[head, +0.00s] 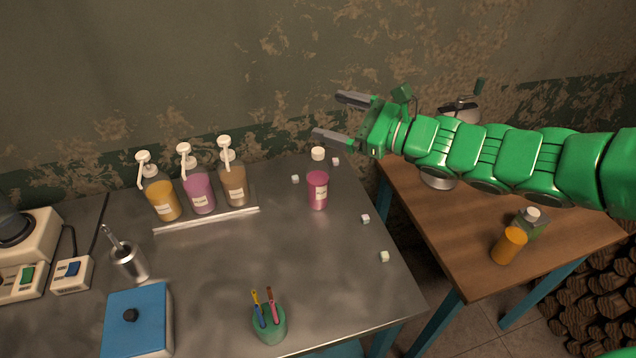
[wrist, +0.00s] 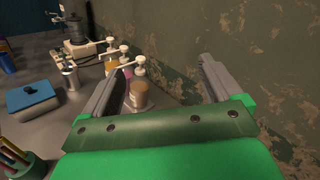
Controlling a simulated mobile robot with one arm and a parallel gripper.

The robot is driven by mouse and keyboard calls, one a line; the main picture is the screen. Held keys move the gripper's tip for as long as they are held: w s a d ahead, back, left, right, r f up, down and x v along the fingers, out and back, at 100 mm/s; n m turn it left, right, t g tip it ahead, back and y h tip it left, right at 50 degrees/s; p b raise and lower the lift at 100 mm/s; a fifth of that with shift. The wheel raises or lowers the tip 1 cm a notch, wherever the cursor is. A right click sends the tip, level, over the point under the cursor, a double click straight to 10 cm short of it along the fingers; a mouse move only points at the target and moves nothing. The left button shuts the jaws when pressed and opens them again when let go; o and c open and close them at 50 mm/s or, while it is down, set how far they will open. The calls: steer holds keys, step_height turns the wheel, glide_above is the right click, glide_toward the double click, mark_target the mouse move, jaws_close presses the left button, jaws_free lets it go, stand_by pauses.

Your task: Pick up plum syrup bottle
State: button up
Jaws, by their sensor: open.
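Three pump bottles with white pumps stand in a row on a grey tray (head: 207,219) at the back of the metal table: an amber one (head: 163,206), a pink-purple one (head: 201,199) in the middle, and a brown one (head: 235,190). The middle one best fits plum syrup by colour; its label is too small to read. My gripper (head: 328,115) is open and empty, above the back right of the table near the wall, right of the bottles and pointing left. In the wrist view the brown bottle (wrist: 139,92) partly hides the pink-purple one (wrist: 127,76).
A metal tumbler (head: 130,264), blue box (head: 137,322) and green pen cup (head: 269,325) stand further forward. A wooden table (head: 460,235) is at right. The wall (head: 300,60) is close behind.

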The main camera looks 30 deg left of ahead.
mark_target(327, 184)
steer(key=w+a+f+m+t, duration=0.2)
steer(key=w+f+m, duration=0.3)
steer(key=m, duration=0.1)
steer(key=shift+n, duration=0.3)
steer(key=f, duration=1.9)
steer(key=shift+d+f, duration=0.25)
steer(key=shift+f, duration=0.1)
steer(key=shift+w+a+f, duration=0.1)
steer(key=shift+w+a, duration=0.1)
steer(key=shift+a, duration=1.1)
steer(key=shift+w+a+f, duration=0.1)
steer(key=shift+w+a, duration=0.15)
steer(key=shift+a, duration=1)
steer(key=shift+w+a, duration=0.2)
steer(key=shift+a, duration=1.1)
steer(key=c, duration=1.3)
